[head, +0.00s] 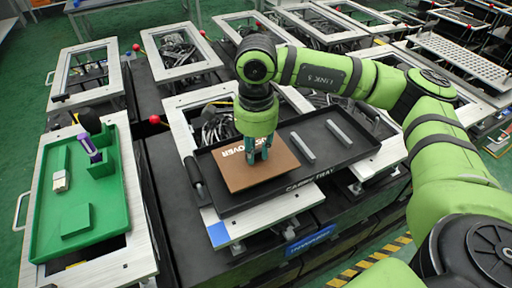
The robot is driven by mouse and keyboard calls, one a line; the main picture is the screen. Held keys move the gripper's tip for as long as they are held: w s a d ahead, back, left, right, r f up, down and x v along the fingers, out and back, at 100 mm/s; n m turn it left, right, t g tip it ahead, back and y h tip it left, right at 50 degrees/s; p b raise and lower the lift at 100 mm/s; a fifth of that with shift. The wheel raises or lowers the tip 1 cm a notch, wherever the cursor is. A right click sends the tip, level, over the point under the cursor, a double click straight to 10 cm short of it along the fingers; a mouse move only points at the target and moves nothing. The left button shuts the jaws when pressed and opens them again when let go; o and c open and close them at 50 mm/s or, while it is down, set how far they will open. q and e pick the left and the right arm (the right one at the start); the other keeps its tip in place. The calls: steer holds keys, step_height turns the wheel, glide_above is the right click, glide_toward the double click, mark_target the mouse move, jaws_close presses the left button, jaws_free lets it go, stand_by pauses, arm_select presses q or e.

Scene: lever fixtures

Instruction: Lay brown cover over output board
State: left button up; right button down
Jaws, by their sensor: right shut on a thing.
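The brown cover (270,173) is a flat square panel with white lettering that reads upside down, partly hidden by my gripper. My right gripper (257,158) points down and is shut on the brown cover near its upper middle. No part is clearly readable as the output board, and anything under the cover is hidden. My left gripper is not in view.
Two grey bars (303,146) (339,131) lie in the tray, right of the cover. Metal-framed fixtures with cables (180,50) stand behind. A blue label (310,240) is in front.

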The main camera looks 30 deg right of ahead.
steer(key=c, duration=1)
jaws_free()
steer(key=shift+r, duration=0.1)
step_height(320, 180, up, 12)
steer(key=shift+f, duration=0.1)
